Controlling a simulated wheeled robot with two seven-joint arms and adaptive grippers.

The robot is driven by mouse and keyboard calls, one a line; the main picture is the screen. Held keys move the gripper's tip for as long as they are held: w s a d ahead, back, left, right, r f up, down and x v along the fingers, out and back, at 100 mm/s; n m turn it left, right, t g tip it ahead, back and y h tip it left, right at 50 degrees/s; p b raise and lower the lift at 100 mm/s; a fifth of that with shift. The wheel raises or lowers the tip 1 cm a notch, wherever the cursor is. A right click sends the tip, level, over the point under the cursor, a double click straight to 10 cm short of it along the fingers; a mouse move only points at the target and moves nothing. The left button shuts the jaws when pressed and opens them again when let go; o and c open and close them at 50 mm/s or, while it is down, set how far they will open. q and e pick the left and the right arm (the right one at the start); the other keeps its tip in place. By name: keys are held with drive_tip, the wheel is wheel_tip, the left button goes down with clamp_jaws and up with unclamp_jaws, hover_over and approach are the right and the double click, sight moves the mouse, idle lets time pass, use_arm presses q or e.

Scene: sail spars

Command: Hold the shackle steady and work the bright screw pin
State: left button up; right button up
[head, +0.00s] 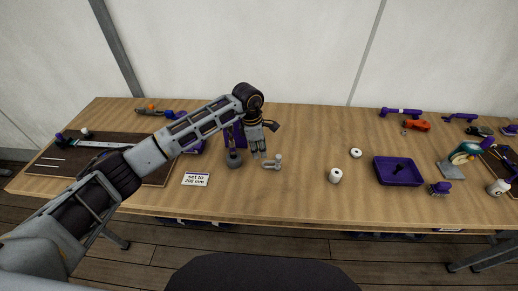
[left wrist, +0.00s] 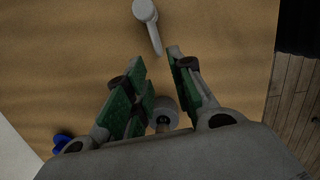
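My left gripper (head: 262,156) points down over the middle of the table. In the left wrist view its green-padded fingers (left wrist: 160,75) stand apart with a gap between them. A small pale grey metal piece, seemingly the shackle with its pin (head: 272,164), is on the table just right of the fingertips. In the left wrist view a grey piece with a round head and short shaft (left wrist: 146,14) lies beyond the fingertips. A round grey end (left wrist: 163,112) shows between the fingers; I cannot tell whether they touch it. Which part is the bright pin is unclear. My right gripper is not seen.
A purple stand (head: 238,134) with a round grey weight-like piece (head: 234,158) is close left of the gripper. A label card (head: 195,180) lies in front. White rolls (head: 335,176) and a purple tray (head: 398,171) are to the right. Bare table lies between them.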

sight(271, 165)
use_arm(q)
drive_tip(key=shift+f, duration=0.1)
drive_tip(key=shift+d+f, duration=0.2)
drive_tip(key=shift+f, duration=1.05)
drive_tip(key=shift+d+f, duration=0.2)
drive_tip(key=shift+f, duration=1.05)
drive_tip(key=shift+d+f, duration=0.2)
drive_tip(key=shift+f, duration=1.05)
drive_tip(key=shift+w, duration=0.1)
clamp_jaws()
drive_tip(key=shift+o, duration=0.5)
unclamp_jaws()
